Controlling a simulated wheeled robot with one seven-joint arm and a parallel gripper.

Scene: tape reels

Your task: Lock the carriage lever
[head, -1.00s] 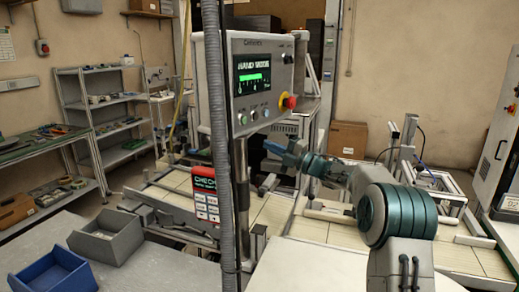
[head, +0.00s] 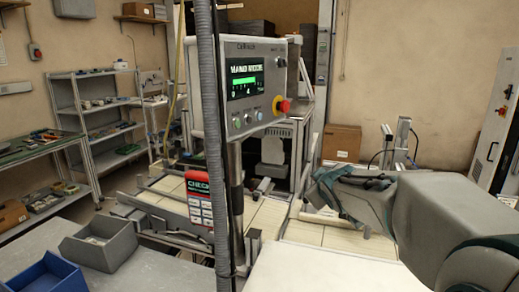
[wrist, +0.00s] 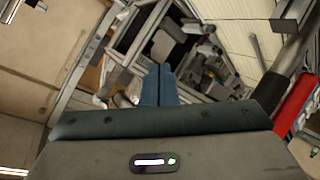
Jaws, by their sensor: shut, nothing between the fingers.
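My gripper (head: 312,188) is in front of the machine frame, right of the control panel's post in the head view. In the wrist view its blue fingers (wrist: 159,84) are together with nothing between them. They point toward a metal frame (wrist: 122,45) with grey and dark parts inside. In the head view a grey block-like part (head: 272,151) sits inside the machine's opening, left of and beyond my gripper. I cannot single out the carriage lever for sure in either view, so its position cannot be told.
The control panel (head: 252,84) with a red stop knob (head: 284,106) stands on a post left of my gripper. A grey bin (head: 104,240) and a blue bin (head: 50,275) stand at lower left. A cardboard box (head: 341,143) is behind.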

